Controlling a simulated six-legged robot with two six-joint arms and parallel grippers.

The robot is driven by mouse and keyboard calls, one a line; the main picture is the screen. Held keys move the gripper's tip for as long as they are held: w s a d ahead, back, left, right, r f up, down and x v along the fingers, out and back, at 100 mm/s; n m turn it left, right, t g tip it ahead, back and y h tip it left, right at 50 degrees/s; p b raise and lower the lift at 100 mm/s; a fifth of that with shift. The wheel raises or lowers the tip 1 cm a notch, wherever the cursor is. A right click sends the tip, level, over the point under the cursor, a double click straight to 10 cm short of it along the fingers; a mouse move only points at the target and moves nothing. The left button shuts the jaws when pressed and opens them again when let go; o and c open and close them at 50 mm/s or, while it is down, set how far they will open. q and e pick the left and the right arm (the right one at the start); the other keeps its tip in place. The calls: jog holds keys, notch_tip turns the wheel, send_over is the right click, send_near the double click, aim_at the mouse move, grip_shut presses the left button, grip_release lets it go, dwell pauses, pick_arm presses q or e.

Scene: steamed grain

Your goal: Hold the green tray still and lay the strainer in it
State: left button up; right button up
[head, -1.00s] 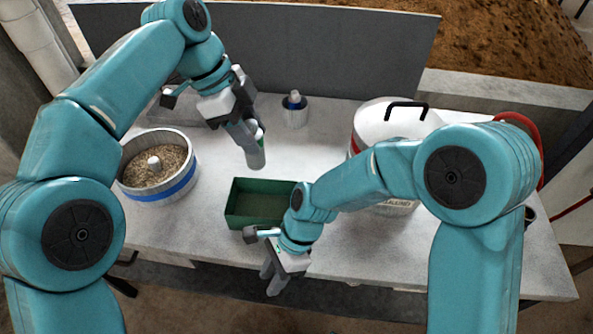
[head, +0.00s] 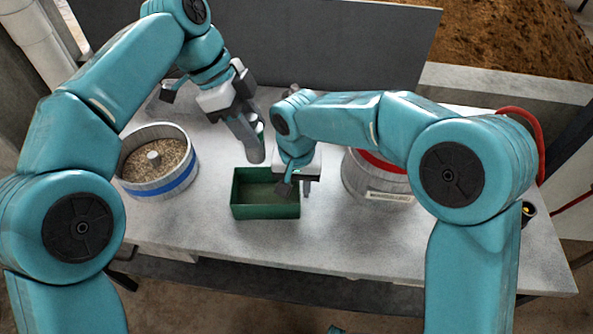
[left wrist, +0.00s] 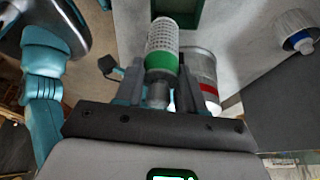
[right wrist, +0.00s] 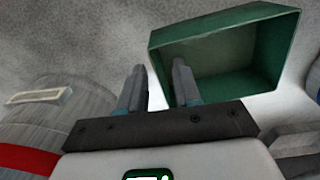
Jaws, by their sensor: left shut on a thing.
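The green tray (head: 266,211) sits on the table, open side up and empty. It also shows in the right wrist view (right wrist: 222,50). The strainer, a white mesh cylinder with a green band (left wrist: 162,58), is in my left gripper (left wrist: 158,92). In the head view my left gripper (head: 252,148) holds it above the table behind the tray, and its fingers mostly hide it. My right gripper (head: 297,190) points down at the tray's right end. In the right wrist view its fingers (right wrist: 156,88) are apart, with the tray's edge showing between them; contact is unclear.
A round metal tub of grain (head: 160,190) with a blue band stands left of the tray. A large metal pot (head: 365,185) with a red band stands to the right, partly hidden by my right arm. A grey panel (head: 330,50) bounds the table's back.

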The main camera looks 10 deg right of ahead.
aim_at(296, 199)
notch_tip(296, 199, down, 5)
jog(key=shift+f, duration=0.15)
grip_shut()
